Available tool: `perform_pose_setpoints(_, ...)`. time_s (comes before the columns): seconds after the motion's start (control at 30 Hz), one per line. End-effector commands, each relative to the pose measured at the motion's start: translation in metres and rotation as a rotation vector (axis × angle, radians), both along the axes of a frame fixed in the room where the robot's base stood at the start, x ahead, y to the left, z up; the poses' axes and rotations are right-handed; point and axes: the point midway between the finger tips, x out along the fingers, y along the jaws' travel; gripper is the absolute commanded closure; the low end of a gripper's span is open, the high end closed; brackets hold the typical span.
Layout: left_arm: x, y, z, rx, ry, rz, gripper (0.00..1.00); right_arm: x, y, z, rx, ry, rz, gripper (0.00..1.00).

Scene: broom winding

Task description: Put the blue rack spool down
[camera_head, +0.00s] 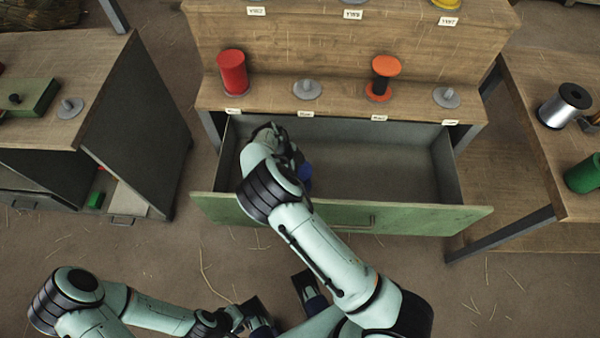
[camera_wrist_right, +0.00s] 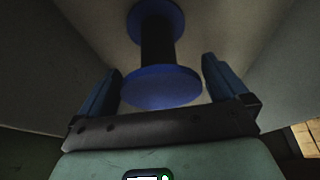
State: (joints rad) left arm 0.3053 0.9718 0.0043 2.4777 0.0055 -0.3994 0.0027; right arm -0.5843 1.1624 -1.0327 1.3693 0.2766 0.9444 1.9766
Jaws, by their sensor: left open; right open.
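The blue rack spool (camera_wrist_right: 162,88) has blue end discs and a dark winding; in the right wrist view it is inside the open drawer. My right gripper (camera_wrist_right: 161,66) is open, its fingers on either side of the near disc with a visible gap at each side. In the head view a patch of blue (camera_head: 305,173) shows beside my right wrist; my arm hides most of that spot. My left gripper (camera_head: 284,303) is open and empty at the bottom, in front of the drawer.
The green-fronted drawer (camera_head: 420,218) is pulled out, its right half bare. The shelf above carries a red spool (camera_head: 232,72), an orange spool (camera_head: 384,78) and empty grey holders (camera_head: 307,89) (camera_head: 446,97). Side tables stand left and right; the right one bears a silver spool (camera_head: 565,106) and green spool (camera_head: 583,174).

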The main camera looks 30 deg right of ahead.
Motion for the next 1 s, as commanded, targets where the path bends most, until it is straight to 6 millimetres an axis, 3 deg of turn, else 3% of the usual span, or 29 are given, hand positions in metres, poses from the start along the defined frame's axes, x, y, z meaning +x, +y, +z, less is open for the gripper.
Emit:
perform_pose_setpoints(0.2, -0.001, 0.000, 0.004, -0.001, 0.006, -0.001, 0.57, 0.011, 0.016, 0.047, 0.002, -0.005, 0.002, 0.00)
perform_pose_setpoints(0.43, -0.003, 0.000, 0.007, -0.001, 0.011, -0.003, 0.57, 0.019, 0.030, 0.084, 0.000, -0.003, 0.001, 0.00)
perform_pose_setpoints(0.63, -0.003, 0.000, 0.008, -0.002, 0.013, -0.002, 0.57, 0.021, 0.034, 0.096, 0.000, 0.000, 0.000, 0.00)
perform_pose_setpoints(1.0, -0.003, 0.000, 0.007, -0.002, 0.013, -0.002, 0.57, 0.021, 0.034, 0.097, 0.000, 0.000, 0.000, 0.00)
